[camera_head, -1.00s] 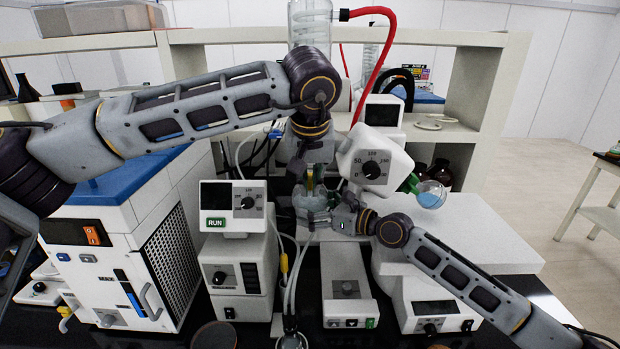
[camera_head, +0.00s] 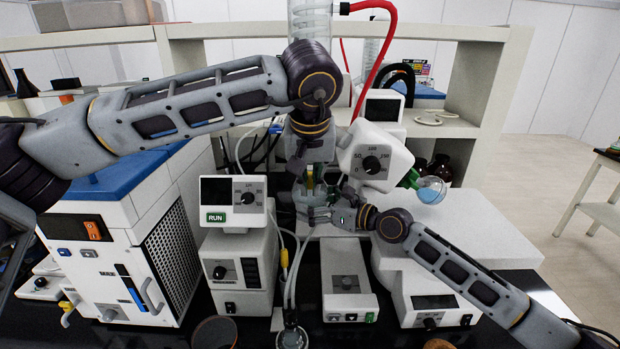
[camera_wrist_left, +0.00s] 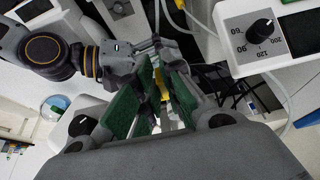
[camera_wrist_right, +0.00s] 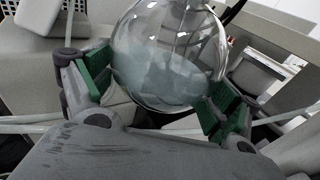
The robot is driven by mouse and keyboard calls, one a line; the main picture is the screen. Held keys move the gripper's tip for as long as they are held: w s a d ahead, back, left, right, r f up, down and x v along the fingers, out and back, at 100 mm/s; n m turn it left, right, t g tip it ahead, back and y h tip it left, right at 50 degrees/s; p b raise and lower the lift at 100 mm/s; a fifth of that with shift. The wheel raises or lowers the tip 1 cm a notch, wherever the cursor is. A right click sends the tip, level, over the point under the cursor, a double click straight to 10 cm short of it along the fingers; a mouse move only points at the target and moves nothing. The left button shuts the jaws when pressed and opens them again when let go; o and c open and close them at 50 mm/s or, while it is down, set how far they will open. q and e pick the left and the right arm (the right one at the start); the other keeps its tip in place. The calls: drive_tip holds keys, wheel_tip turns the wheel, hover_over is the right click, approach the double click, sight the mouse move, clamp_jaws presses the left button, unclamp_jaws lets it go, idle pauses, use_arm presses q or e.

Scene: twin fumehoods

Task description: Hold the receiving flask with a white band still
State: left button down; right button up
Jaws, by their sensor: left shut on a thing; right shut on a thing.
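The receiving flask (camera_head: 309,198) is a clear round glass bulb under the glassware at the centre of the head view. In the right wrist view the bulb (camera_wrist_right: 168,60) fills the space between the green finger pads. My right gripper (camera_head: 322,213) is shut on this flask from the right, low on the bulb. I cannot make out a white band on it. My left gripper (camera_head: 311,178) comes down from above, just over the flask. In the left wrist view its green pads close around a small yellow piece (camera_wrist_left: 161,86), mostly hidden by the fingers.
Another round flask (camera_head: 430,190) with blue contents sits right of the white dial unit (camera_head: 375,162). A RUN-labelled controller (camera_head: 233,203) stands close on the left. A white hotplate unit (camera_head: 347,285) is in front. A red hose (camera_head: 372,50) and pale tubes hang nearby.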

sight(310, 178)
use_arm(q)
drive_tip(key=shift+s, duration=0.1)
drive_tip(key=shift+s+r, duration=0.5)
drive_tip(key=shift+s, duration=0.25)
drive_tip(key=shift+s+r, duration=0.5)
drive_tip(key=shift+s, duration=0.2)
use_arm(e)
drive_tip(key=o, duration=0.5)
drive_tip(key=shift+o, duration=0.2)
drive_tip(key=shift+s+d, duration=0.1)
drive_tip(key=v, duration=1.1)
drive_tip(key=shift+s+d, duration=0.2)
drive_tip(key=shift+d, duration=0.1)
drive_tip(key=shift+s, duration=0.1)
